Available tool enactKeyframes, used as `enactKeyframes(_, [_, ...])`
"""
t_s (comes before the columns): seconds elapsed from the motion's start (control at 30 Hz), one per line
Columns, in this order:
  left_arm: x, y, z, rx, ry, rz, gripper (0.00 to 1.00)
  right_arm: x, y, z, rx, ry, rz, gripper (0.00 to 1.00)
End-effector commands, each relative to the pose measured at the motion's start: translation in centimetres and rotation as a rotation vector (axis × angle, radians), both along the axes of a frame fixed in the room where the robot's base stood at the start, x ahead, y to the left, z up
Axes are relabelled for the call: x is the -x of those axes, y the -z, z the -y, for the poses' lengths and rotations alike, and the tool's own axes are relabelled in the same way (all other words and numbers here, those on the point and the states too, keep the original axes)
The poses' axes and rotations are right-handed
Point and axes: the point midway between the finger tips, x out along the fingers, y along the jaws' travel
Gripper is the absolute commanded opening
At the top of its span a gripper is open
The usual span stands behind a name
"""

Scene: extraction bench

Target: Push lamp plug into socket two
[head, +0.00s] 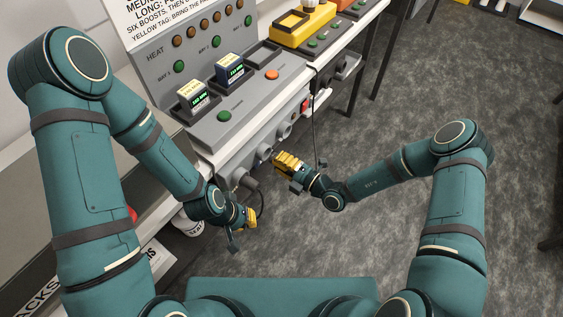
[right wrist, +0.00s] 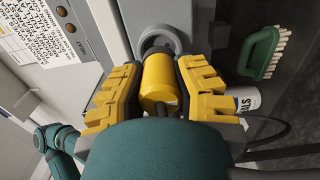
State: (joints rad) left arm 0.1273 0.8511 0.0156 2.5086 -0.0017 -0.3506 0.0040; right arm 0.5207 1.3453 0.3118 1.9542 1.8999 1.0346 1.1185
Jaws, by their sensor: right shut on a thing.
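My right gripper (head: 287,163) is beside the bench front in the head view. In the right wrist view its yellow fingers (right wrist: 156,90) are shut on a yellow cylindrical plug (right wrist: 158,76). The plug's far end overlaps a round grey socket ring (right wrist: 152,38) on the bench front. I cannot tell how deep the plug sits in it. My left gripper (head: 249,217) is lower in the head view, near the bench front and apart from the right one. Its jaw opening is too small to make out.
The grey heat console (head: 235,118) with display modules and buttons stands on the bench. A black cable (head: 246,182) hangs at the bench front. In the right wrist view a green brush (right wrist: 262,52) and a white can (right wrist: 246,98) are to the right. Open floor (head: 400,100) lies right of the bench.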

Motion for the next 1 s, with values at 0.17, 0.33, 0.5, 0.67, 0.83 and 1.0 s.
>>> enactKeyframes(0.17, [0.0,0.0,0.0,0.000,0.000,0.000,0.00,-0.2,0.0,-0.3,0.000,0.000,0.000,0.00])
enactKeyframes(0.33, [0.0,0.0,0.0,0.000,0.000,0.000,0.00,-0.4,0.0,-0.7,-0.001,-0.001,0.001,0.00])
enactKeyframes(0.5, [0.0,0.0,0.0,0.000,0.000,0.000,0.00,-0.7,0.0,-1.0,-0.001,0.000,0.001,0.00])
enactKeyframes(0.67, [0.0,0.0,0.0,0.000,0.000,0.000,0.00,-0.9,0.0,-1.3,0.000,0.000,0.001,0.00])
enactKeyframes(0.83, [0.0,0.0,0.0,0.000,0.000,0.000,0.00,-1.1,0.0,-1.6,-0.001,0.000,0.001,0.00])
enactKeyframes(1.0, [0.0,0.0,0.0,0.000,0.000,0.000,0.00,-1.3,0.0,-1.9,0.000,-0.001,0.000,0.00])
